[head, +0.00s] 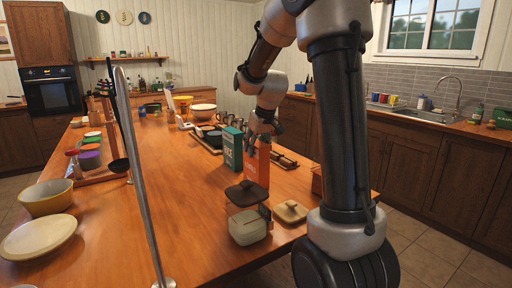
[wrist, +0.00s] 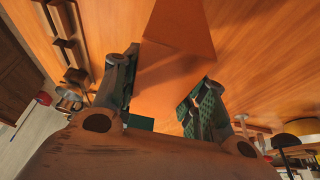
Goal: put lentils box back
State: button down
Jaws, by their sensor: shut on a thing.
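An orange box (head: 257,168), which I take to be the lentils box, stands upright at the right side of the wooden table. Its label is too small to read surely. My gripper (head: 262,135) comes down on its top from above and is shut on it. In the wrist view the orange box (wrist: 172,75) lies between the two fingers of my gripper (wrist: 165,92). I cannot tell whether its base touches the table. A green box (head: 232,148) stands upright close to its left.
A dark-lidded container (head: 247,194), a pale jar (head: 248,227) and a tan lid (head: 291,211) are in front of the orange box. A dark tray (head: 208,138) lies behind the green box. The wooden table (head: 170,200) is bare in the left middle. A metal pole rises at left.

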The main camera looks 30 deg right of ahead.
jog(key=c, duration=0.8)
grip_release()
jog(key=shift+f, duration=0.1)
jog(key=v, duration=1.1)
jog(key=shift+r, duration=0.35)
jog(key=shift+s+r, duration=0.25)
jog(key=s+a+f, duration=0.2)
jog(key=s+a, duration=0.1)
jog(key=s, duration=1)
jog(key=s+a+f, duration=0.3)
jog(key=s+a, duration=0.1)
jog(key=s, duration=0.9)
jog(key=shift+f, duration=0.2)
